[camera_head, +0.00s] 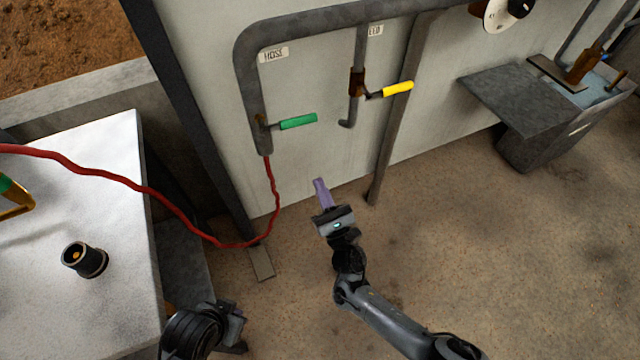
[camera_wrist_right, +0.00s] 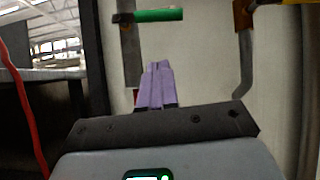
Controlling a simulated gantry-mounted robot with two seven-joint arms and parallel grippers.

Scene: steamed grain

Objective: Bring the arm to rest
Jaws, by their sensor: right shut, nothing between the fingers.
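My right gripper (camera_head: 320,182) is in mid-view in the head view, in front of the pale wall panel and above the brown floor. Its purple fingers are together and empty, and they point up the picture toward the wall. In the right wrist view the same closed fingers (camera_wrist_right: 156,68) show below the green-handled valve. The dark end of my left arm shows at the bottom left of the head view, beside the table. Its fingers cannot be made out.
The green valve handle (camera_head: 298,122) and yellow valve handle (camera_head: 398,89) are on pipes ahead. A red hose (camera_head: 180,215) hangs from the pipe and runs onto the white table (camera_head: 60,310). A black fitting (camera_head: 86,260) stands there.

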